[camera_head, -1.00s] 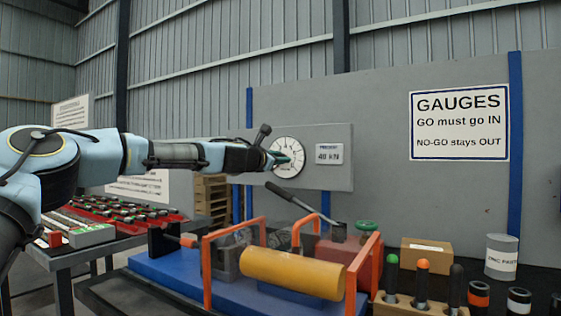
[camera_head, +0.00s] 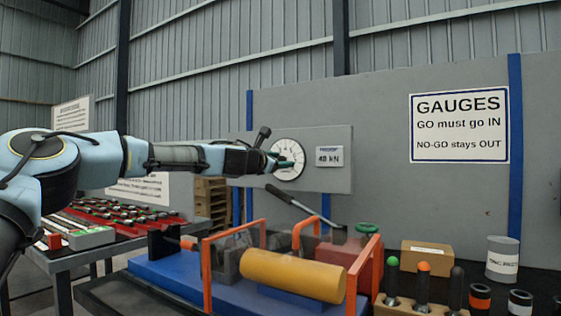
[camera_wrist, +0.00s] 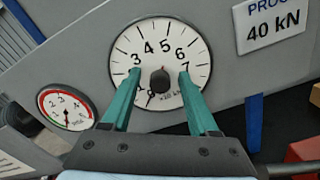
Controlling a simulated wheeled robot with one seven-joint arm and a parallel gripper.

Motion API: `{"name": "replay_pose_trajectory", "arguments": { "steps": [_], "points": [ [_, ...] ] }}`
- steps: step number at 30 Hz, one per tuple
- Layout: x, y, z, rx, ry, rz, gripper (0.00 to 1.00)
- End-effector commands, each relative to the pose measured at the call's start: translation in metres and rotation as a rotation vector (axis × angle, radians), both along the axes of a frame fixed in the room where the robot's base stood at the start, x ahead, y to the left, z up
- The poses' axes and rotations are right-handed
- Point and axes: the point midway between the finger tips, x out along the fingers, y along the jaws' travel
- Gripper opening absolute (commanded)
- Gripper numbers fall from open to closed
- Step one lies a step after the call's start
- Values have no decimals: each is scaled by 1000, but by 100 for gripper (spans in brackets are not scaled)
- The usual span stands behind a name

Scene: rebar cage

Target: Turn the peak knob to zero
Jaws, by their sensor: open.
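The large white gauge dial (camera_wrist: 172,40) fills the upper middle of the wrist view, numbered around its rim; it also shows on the grey panel in the head view (camera_head: 289,146). A dark round knob (camera_wrist: 159,81) sits at the dial's centre. A dark pointer seems to run from it toward the lower left, but its exact reading is unclear. My gripper (camera_wrist: 160,74) is open, its two green fingers on either side of the knob with gaps between. In the head view my gripper (camera_head: 286,161) is in front of the dial, hiding its lower left part.
A smaller gauge (camera_wrist: 66,109) with red and green marks is left of the dial. A "40 kN" plate (camera_head: 329,156) is to its right. Below are a black lever (camera_head: 291,201), orange frames (camera_head: 352,273) and a yellow cylinder (camera_head: 292,275).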

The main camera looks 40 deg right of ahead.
Motion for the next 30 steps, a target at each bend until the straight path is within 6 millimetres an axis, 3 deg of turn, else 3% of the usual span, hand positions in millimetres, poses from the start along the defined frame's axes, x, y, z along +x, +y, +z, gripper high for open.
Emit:
{"name": "replay_pose_trajectory", "arguments": {
  "steps": [8, 21, 30],
  "points": [
    [-4, 19, -3, 1, -1, 1, 60],
    [-23, 92, -2, 0, -1, 1, 60],
    [-27, 105, 0, 0, 0, 0, 60]
  ]
}}
